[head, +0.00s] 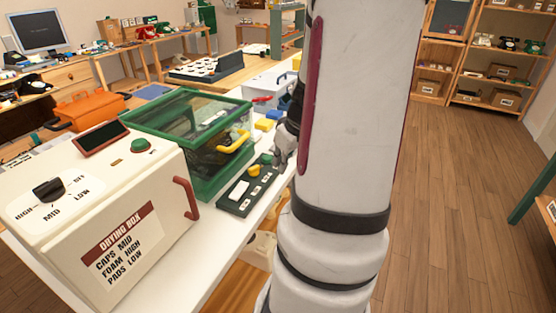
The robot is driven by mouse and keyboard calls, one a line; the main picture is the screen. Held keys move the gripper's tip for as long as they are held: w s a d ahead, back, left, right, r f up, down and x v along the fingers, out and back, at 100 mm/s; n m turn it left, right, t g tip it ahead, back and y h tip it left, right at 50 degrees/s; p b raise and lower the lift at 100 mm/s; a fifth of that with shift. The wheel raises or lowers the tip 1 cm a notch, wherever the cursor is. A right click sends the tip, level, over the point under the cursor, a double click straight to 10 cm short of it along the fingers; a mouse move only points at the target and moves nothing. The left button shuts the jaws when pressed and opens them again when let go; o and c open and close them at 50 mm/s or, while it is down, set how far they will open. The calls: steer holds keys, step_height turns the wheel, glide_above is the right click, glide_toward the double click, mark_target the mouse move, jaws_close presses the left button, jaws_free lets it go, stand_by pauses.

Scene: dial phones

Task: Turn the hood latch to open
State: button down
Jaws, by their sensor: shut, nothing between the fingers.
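A clear-sided hood with a green frame (213,178) stands on the white bench, with dark contents behind its panes. A yellow bar handle (234,142) is on its right side. A dark control panel (234,208) lies on the bench in front of the hood, with a yellow knob (254,170), a green knob (266,159) and white labels. I cannot tell which part is the hood latch. My gripper (278,159) is shut and empty, just right of the green knob and partly hidden by my arm. I cannot tell if it touches the knob.
A cream drying box (165,182) with a red handle (186,198) and dial stands left of the hood. An orange case (90,108) is behind it. Small yellow and blue blocks (265,124) lie behind the panel. The wooden floor (455,220) at right is clear.

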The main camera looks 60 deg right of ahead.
mark_target(261, 172)
steer(key=b+x, duration=0.1)
steer(key=x, duration=0.6)
steer(key=shift+w, duration=0.1)
steer(key=shift+w+d+r, duration=0.1)
steer(key=shift+w+d, duration=0.05)
steer(key=shift+w, duration=0.35)
steer(key=shift+w+d+r, duration=0.15)
steer(key=shift+w, duration=0.35)
steer(key=shift+w+d, duration=0.3)
steer(key=shift+w, duration=0.4)
steer(key=shift+w+d+n+y+p, duration=0.4)
steer(key=shift+d+n+p, duration=0.1)
steer(key=shift+n, duration=0.4)
steer(key=shift+w+d+r+n+y+p, duration=0.1)
steer(key=shift+n+y+p, duration=0.1)
steer(key=shift+n+p, duration=0.25)
steer(key=shift+w+d+n+y+p, duration=0.15)
steer(key=shift+n+y+p, duration=0.1)
steer(key=shift+n, duration=0.3)
steer(key=shift+d+n, duration=0.1)
steer(key=shift+n, duration=0.3)
steer(key=shift+w, duration=0.15)
